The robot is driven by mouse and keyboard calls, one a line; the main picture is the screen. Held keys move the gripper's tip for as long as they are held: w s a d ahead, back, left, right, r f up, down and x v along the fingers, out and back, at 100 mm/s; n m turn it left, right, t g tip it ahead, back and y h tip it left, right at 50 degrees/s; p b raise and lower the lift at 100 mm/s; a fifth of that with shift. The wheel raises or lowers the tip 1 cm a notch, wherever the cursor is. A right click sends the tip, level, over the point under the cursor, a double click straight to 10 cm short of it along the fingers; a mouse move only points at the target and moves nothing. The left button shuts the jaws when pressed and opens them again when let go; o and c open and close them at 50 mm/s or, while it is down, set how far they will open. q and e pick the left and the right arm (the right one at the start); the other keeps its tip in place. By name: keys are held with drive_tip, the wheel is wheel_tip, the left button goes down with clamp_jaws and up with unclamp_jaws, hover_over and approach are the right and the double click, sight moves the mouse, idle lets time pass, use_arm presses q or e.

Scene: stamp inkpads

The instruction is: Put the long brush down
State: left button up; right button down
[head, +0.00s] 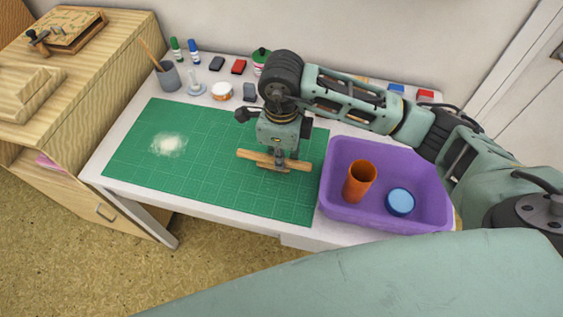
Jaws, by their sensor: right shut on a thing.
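The long brush (250,156) is a light wooden bar lying roughly level, left to right, over the right part of the green cutting mat (215,190). My right gripper (279,158) comes down from above and is shut on the brush near its middle. The fingers hide part of the brush. I cannot tell whether the brush touches the mat or hangs just above it. My left gripper is not in view.
A whitish powder patch (169,144) lies on the mat's left. Bottles, inkpads and a grey pencil cup (169,77) line the back. The mat's middle is clear.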

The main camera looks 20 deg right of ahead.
wheel_tip(320, 180, down, 4)
drive_tip(key=shift+r+p, duration=0.25)
drive_tip(key=shift+p, duration=0.15)
drive_tip(key=shift+f, duration=0.2)
drive_tip(key=c, duration=2.2)
unclamp_jaws()
drive_tip(key=shift+f, duration=0.15)
drive_tip(key=o, duration=0.5)
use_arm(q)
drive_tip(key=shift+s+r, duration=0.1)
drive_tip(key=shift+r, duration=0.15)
